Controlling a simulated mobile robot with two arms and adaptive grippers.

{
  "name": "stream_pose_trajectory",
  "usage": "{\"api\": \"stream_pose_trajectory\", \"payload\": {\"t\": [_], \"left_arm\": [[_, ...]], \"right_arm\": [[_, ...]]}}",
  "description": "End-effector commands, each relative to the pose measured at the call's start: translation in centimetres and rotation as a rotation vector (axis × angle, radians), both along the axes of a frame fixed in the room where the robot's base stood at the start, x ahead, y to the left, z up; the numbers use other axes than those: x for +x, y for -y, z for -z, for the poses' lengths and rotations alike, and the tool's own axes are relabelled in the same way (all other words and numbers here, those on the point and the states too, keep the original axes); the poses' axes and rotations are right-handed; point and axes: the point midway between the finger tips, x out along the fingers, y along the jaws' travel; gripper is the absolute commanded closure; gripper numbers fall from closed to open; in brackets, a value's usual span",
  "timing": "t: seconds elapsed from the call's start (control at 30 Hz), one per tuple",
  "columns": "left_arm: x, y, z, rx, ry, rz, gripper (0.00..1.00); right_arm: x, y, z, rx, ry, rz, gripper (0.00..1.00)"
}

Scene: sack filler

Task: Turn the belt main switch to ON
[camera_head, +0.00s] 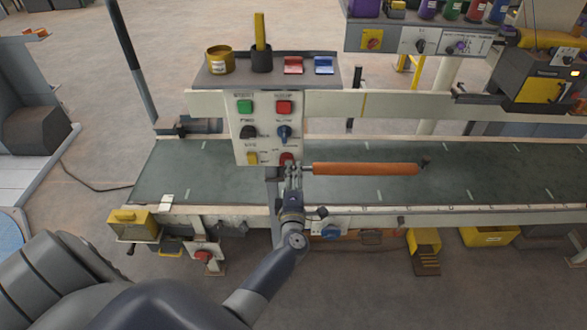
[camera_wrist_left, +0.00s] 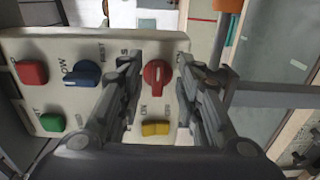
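A light control panel (camera_head: 262,120) stands above the belt (camera_head: 205,165). At its lower right is a red rotary knob (camera_head: 286,157), partly hidden by my left gripper (camera_head: 292,172). In the left wrist view the panel appears turned sideways, with the red knob (camera_wrist_left: 157,74) between the two fingers of my left gripper (camera_wrist_left: 160,66). The fingers are open, with a visible gap on each side of the knob. Lettering reading "ON" shows near the knob; other lettering is partly hidden. My right gripper is not in view.
Other panel controls are a blue knob (camera_head: 284,132), a black knob (camera_head: 248,131), a green button (camera_head: 245,106), a red button (camera_head: 284,107) and a yellow switch (camera_head: 252,158).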

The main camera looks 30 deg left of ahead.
Motion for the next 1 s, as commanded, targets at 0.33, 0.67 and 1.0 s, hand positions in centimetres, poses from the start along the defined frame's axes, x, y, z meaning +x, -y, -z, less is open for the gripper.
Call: {"api": "stream_pose_trajectory", "payload": {"t": [0.33,0.67,1.0], "left_arm": [[-6.2,3.8,0.1,-0.002,-0.003,-0.001,0.68],[-7.9,4.9,0.0,0.000,-0.001,0.001,0.68],[-7.8,4.9,0.0,0.000,-0.001,0.001,0.68]], "right_arm": [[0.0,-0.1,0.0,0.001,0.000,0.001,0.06],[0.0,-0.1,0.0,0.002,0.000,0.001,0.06],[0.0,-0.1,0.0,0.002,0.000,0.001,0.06]]}}
